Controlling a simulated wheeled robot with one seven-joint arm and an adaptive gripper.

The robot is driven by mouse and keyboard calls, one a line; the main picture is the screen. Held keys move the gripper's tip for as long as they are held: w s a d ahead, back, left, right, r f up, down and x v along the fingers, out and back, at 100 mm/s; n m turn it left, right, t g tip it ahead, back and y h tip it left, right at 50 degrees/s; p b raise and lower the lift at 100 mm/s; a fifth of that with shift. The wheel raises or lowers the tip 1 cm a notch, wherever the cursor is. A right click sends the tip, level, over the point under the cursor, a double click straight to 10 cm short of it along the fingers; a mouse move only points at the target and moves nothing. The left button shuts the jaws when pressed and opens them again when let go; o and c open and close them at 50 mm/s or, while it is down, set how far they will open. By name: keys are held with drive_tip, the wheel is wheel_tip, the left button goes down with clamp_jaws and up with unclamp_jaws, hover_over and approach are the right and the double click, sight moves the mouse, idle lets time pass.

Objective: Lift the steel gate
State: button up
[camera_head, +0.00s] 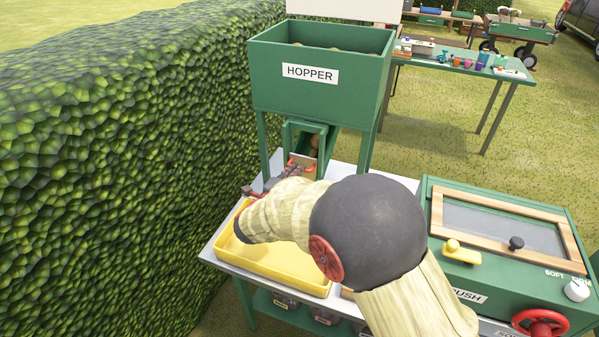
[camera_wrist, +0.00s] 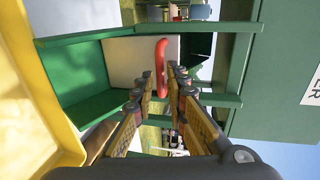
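The steel gate shows in the wrist view as a pale flat plate (camera_wrist: 119,60) in the mouth of a green chute. Its red handle (camera_wrist: 161,66) stands out from it. In the head view the red handle (camera_head: 304,164) is small, at the foot of the chute, partly hidden by my gripper (camera_head: 291,171). In the wrist view my gripper (camera_wrist: 163,82) is open, its two fingers on either side of the red handle. A gap shows between the fingers; I cannot tell whether either one touches the handle.
The green hopper (camera_head: 284,73) stands above the chute. A yellow tray (camera_head: 257,263) lies below it on the bench. A green machine with a wood-framed lid (camera_head: 474,190) is at right. A tall hedge (camera_head: 110,150) runs along the left. A second table (camera_head: 458,67) stands behind.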

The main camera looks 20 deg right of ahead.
drive_tip(key=shift+b+x, duration=0.4)
drive_tip(key=shift+x, duration=1.35)
drive_tip(key=shift+c, duration=0.5)
clamp_jaws()
